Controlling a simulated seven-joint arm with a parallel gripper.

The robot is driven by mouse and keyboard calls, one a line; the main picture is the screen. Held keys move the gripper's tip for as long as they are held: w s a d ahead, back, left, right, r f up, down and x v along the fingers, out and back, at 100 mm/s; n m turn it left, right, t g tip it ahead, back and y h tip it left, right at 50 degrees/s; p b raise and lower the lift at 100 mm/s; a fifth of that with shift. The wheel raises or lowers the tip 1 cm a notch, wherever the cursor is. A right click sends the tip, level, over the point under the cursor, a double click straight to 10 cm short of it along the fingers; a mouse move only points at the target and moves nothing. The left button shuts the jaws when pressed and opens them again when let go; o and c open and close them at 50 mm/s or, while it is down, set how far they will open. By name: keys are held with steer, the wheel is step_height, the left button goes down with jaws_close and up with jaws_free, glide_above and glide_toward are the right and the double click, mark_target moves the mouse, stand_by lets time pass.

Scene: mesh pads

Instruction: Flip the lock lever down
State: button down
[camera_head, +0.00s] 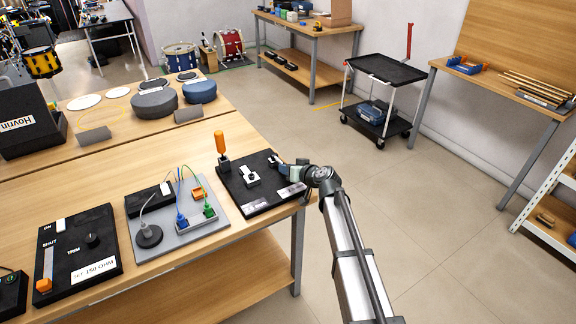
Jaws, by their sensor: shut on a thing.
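A black panel (243,201) lies at the right end of the wooden table. On it stand an upright orange-handled lever (220,144) at the back left and a small white-metal fitting (251,178) near the middle. My gripper (277,163) reaches in from the right, low over the panel's back right edge. It is shut on a small part there, which appears to be the lock lever. The jaws mostly hide this part, so its angle cannot be told. The orange handle stands apart from my gripper.
Left of the panel is a grey board (182,247) with blue and green plugs and cables. A black control panel (99,223) lies farther left. Round pads (154,104) lie on the table behind. The floor right of the table is open, with a black cart (387,69) beyond.

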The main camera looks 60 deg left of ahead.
steer(key=shift+f+y, duration=0.55)
steer(key=shift+y, duration=0.05)
steer(key=shift+f, duration=0.1)
steer(key=c, duration=1)
jaws_free()
steer(key=v, duration=1.4)
